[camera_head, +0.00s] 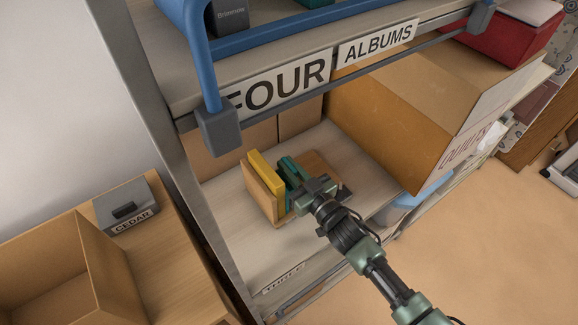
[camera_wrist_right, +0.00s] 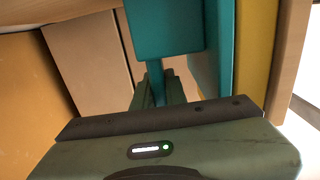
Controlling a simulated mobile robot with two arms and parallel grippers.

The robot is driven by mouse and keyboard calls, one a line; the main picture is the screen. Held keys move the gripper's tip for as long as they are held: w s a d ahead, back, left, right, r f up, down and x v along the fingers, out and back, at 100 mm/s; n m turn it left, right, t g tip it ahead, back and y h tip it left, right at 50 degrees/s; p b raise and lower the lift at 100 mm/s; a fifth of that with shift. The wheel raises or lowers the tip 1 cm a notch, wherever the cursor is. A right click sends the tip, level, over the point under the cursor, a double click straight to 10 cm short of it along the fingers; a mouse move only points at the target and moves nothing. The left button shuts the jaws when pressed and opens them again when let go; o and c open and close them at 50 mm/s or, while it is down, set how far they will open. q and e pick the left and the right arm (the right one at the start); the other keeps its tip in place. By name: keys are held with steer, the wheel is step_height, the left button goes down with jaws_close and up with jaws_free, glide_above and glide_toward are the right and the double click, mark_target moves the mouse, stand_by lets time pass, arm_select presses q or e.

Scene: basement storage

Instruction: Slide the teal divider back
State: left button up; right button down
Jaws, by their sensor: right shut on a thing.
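The teal divider (camera_head: 291,169) stands upright in a small wooden holder (camera_head: 262,196) on the shelf, partly hidden by my right gripper. In the right wrist view its teal block (camera_wrist_right: 162,28) fills the top middle, with a narrow teal part running down between the fingers. My right gripper (camera_head: 304,190) reaches in from the lower right; in the wrist view its fingers (camera_wrist_right: 160,90) are shut on that narrow teal part. A yellow piece (camera_head: 264,171) stands left of the divider in the holder. My left gripper is not in view.
A large cardboard box (camera_head: 400,110) stands right of the holder on the same shelf. An upper shelf edge with a "FOUR" label (camera_head: 278,86) hangs above, and a metal post (camera_head: 180,170) rises at left. Bare shelf (camera_head: 240,235) lies in front.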

stand_by(0.9)
steer(key=w+d, duration=0.1)
steer(key=d, duration=0.1)
steer(key=w+d, duration=0.1)
steer(key=d, duration=0.1)
steer(key=w+d, duration=0.1)
steer(key=w, duration=0.1)
steer(key=shift+d, duration=0.4)
steer(key=c, duration=1.4)
jaws_free()
steer(key=shift+c, duration=0.2)
steer(key=shift+s, duration=0.1)
